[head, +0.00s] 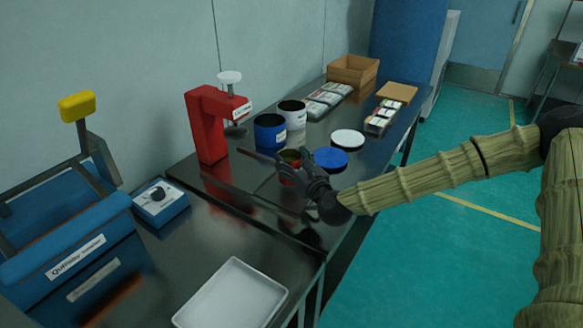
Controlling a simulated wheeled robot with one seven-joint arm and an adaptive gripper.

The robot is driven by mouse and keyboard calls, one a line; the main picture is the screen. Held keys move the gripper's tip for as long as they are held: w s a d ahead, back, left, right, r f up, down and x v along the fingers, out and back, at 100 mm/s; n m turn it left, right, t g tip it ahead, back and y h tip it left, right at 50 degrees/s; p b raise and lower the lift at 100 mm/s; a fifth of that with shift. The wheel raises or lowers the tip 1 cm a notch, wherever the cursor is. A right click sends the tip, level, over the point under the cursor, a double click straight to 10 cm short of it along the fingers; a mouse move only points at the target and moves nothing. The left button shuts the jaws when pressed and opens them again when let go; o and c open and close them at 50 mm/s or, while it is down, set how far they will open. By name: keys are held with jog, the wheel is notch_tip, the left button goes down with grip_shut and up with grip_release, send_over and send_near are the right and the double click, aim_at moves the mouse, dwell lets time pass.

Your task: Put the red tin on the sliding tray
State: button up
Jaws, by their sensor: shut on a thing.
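The red tin (287,174) shows near the middle of the head view, with a dark greenish opening on top. My gripper (289,171) reaches in from the right and is shut on the tin, partly covering it. The tin looks roughly upright; whether it touches the table is unclear. A shallow white tray (190,318) lies on the near table at the bottom. A blue machine (85,255) with a label and a yellow-topped lever (77,106) stands at left. Which of these has the sliding tray cannot be told.
A red press (205,125) stands behind the tin, beside a blue tin (269,133) and a dark, white-banded tin (292,115). A blue lid (330,158) and white lid (347,139) lie to the right. A small control box (160,204) sits near the machine. The table between box and white tray is clear.

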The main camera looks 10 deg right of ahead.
jog(key=shift+f+p, duration=0.3)
jog(key=shift+f, duration=1.1)
jog(key=shift+f, duration=0.2)
jog(key=o, duration=1.2)
jog(key=shift+r, duration=0.1)
jog(key=shift+r, duration=0.2)
jog(key=b+v, duration=0.2)
jog(key=v, duration=1)
jog(key=shift+f, duration=0.1)
